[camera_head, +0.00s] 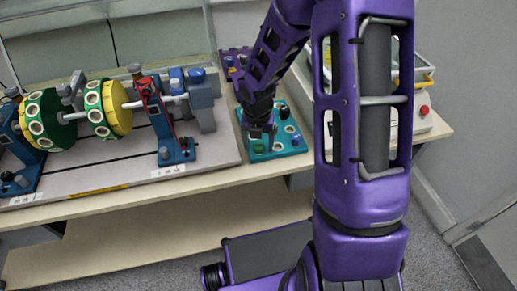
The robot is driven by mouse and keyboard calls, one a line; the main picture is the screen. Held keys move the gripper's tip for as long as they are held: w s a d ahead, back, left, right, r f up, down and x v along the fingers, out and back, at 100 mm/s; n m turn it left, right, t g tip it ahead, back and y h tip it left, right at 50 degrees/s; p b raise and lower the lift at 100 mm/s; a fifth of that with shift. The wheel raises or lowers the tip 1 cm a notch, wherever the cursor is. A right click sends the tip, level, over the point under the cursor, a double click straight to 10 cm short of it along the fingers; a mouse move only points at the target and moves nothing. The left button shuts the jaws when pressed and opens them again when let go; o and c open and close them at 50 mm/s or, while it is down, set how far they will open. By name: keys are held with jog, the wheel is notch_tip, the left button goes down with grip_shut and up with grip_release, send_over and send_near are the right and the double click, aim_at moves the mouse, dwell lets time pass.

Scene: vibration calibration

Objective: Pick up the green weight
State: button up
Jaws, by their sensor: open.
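A teal holder (264,157) with several round sockets lies on the bench near the middle of the view. My gripper (261,136) points down over the left part of this holder. It is open, but its fingers are small and dark, and I cannot see clearly what lies between them. I cannot make out a separate green weight. It may be hidden behind my gripper or blend with the teal holder.
Left of the holder stands a rotor rig with a green disc (42,120), a yellow disc (117,108) and a blue bearing stand (172,125). A purple holder (234,64) lies behind. A control box with a red button (424,110) stands right, partly hidden by my arm.

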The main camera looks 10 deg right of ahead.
jog(key=shift+c, duration=0.3)
grip_shut()
